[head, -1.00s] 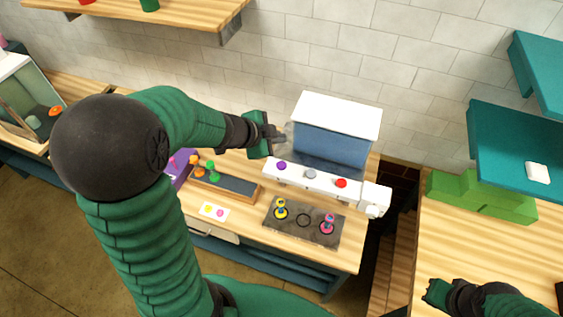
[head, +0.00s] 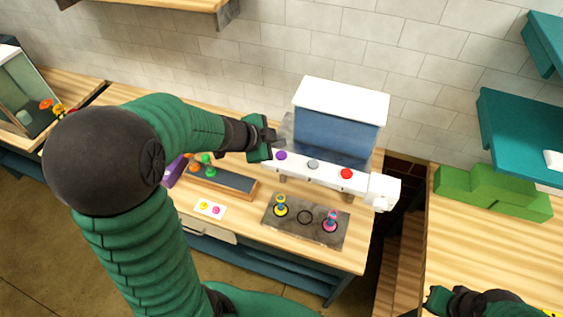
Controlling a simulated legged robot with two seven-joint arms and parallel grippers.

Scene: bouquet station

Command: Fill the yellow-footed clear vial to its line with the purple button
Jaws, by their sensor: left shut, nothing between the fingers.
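The purple button (head: 281,156) is at the left end of the white dispenser front (head: 330,175), beside a grey button (head: 313,165) and a red button (head: 346,174). My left gripper (head: 276,142) is shut and empty, just above and left of the purple button; I cannot tell if it touches. The yellow-footed vial (head: 280,206) stands upright on the dark mat (head: 262,214), in front of the dispenser. A pink-footed vial (head: 331,221) stands at the mat's right. The fill line is too small to see. My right gripper (head: 432,299) is at the lower right, its jaws unclear.
A card with a yellow and a pink dot (head: 209,208) lies left of the mat. A dark tray (head: 228,178) with orange and green pieces is behind it. Green blocks (head: 490,192) stand on the right table. A gap separates the two tables.

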